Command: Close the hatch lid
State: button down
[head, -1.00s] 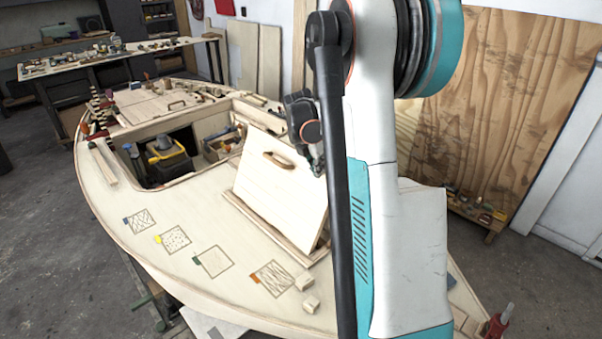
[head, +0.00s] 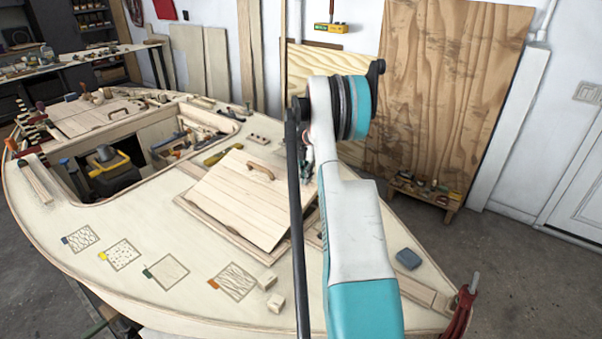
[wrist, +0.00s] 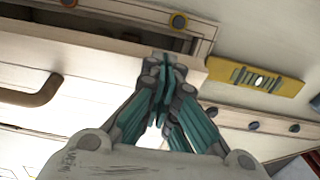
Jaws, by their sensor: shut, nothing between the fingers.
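The hatch lid (head: 235,200) is a pale plywood panel with a brown wooden handle (head: 262,171). It lies low over its frame (head: 205,220) on the deck, at a slight tilt, with a dark gap along its right edge. I cannot tell whether any edge is fully seated. In the wrist view the handle (wrist: 35,95) is at the left. My gripper (wrist: 163,62) is shut and empty, its tips at a pale wooden edge; whether they touch it is unclear. In the head view my arm mostly hides the gripper and the lid's right side.
A yellow level (wrist: 255,80) lies right of my gripper. A blue-grey block (head: 408,259) and red clamp (head: 462,310) are at right.

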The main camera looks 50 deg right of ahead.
aim_at(309, 184)
jog(key=shift+d+f+b, duration=0.25)
jog(key=shift+d+f, duration=0.05)
jog(key=shift+f, duration=0.55)
jog(key=shift+d+f+b, duration=0.25)
jog(key=shift+f, duration=0.6)
jog(key=shift+d+f+b, duration=0.25)
jog(key=shift+d+f, duration=0.05)
jog(key=shift+f, duration=0.55)
jog(key=shift+r, duration=0.1)
